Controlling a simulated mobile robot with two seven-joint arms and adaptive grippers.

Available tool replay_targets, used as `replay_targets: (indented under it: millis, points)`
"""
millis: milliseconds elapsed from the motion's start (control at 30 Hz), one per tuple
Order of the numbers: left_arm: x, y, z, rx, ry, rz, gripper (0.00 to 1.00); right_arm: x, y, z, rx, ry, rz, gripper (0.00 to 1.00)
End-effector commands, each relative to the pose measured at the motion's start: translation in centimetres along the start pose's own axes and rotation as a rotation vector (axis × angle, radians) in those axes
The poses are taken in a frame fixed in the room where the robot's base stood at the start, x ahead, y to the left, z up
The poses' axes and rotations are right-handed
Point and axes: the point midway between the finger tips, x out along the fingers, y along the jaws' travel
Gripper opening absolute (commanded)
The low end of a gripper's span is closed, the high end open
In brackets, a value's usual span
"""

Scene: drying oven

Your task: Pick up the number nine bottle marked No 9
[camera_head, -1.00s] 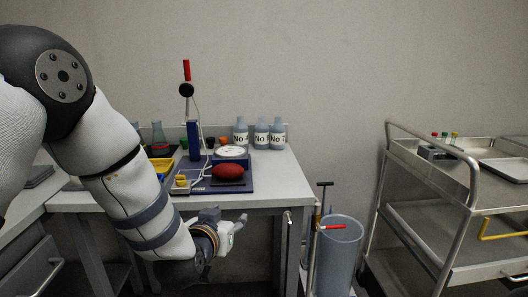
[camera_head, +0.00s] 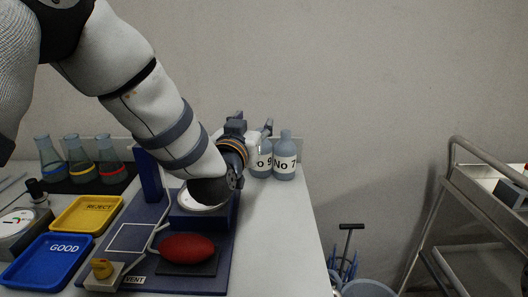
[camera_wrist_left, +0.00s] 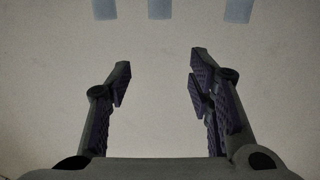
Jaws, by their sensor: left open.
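The bottle marked No 9 (camera_head: 264,161) is grey-blue with a white label and stands at the back of the bench. Its left part is hidden by my left gripper (camera_head: 253,124), whose fingers are open and empty near its top. The No 7 bottle (camera_head: 285,160) stands close beside it on the right. A third bottle in the row is hidden behind my arm in the head view. In the left wrist view my left gripper (camera_wrist_left: 158,85) is spread wide, with nothing between the fingers. Three grey-blue shapes, apparently the bottles, show at its top edge; the middle one (camera_wrist_left: 159,9) lies between the finger lines.
A blue stand with a round silver plate (camera_head: 187,208) and a red oval object (camera_head: 186,248) sits below my forearm. A yellow REJECT tray (camera_head: 88,214), a blue GOOD tray (camera_head: 52,258) and several flasks (camera_head: 80,160) are at left. Bare bench (camera_head: 275,230) lies at right.

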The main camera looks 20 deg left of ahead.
Motion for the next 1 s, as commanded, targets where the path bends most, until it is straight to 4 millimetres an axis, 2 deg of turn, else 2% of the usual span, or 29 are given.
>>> replay_targets:
  millis: [33, 167, 300, 500, 600, 833, 867, 1000]
  points:
    - [0.1, 0.0, 2.6, 0.001, -0.018, 0.0, 0.48, 0.7, 0.0, 0.5, 0.0, -0.022, 0.001, 0.4]
    - [0.1, 0.0, 5.3, 0.001, -0.013, 0.0, 0.48, 1.3, 0.1, 0.8, 0.0, -0.037, 0.002, 0.4]
    - [1.9, 0.0, 4.6, 0.0, -0.004, -0.001, 0.48, 1.5, 0.1, 0.9, -0.001, -0.042, 0.002, 0.4]
    - [5.8, 0.0, 4.8, 0.0, -0.005, -0.001, 0.48, 2.5, 0.1, 1.4, -0.001, -0.069, 0.003, 0.4]
    - [7.2, 0.0, 4.7, 0.0, -0.006, -0.001, 0.48, 2.8, 0.1, 1.6, -0.001, -0.077, 0.004, 0.4]
    - [7.6, 0.0, 4.3, 0.0, -0.003, 0.0, 0.48, 2.8, 0.1, 1.6, -0.002, -0.075, 0.004, 0.4]
    - [7.6, 0.0, 4.3, 0.0, -0.003, 0.0, 0.45, 2.8, 0.1, 1.5, -0.002, -0.075, 0.004, 0.4]
    - [7.5, 0.0, 4.3, 0.0, -0.003, 0.0, 0.14, 2.8, 0.1, 1.5, -0.002, -0.075, 0.004, 0.4]
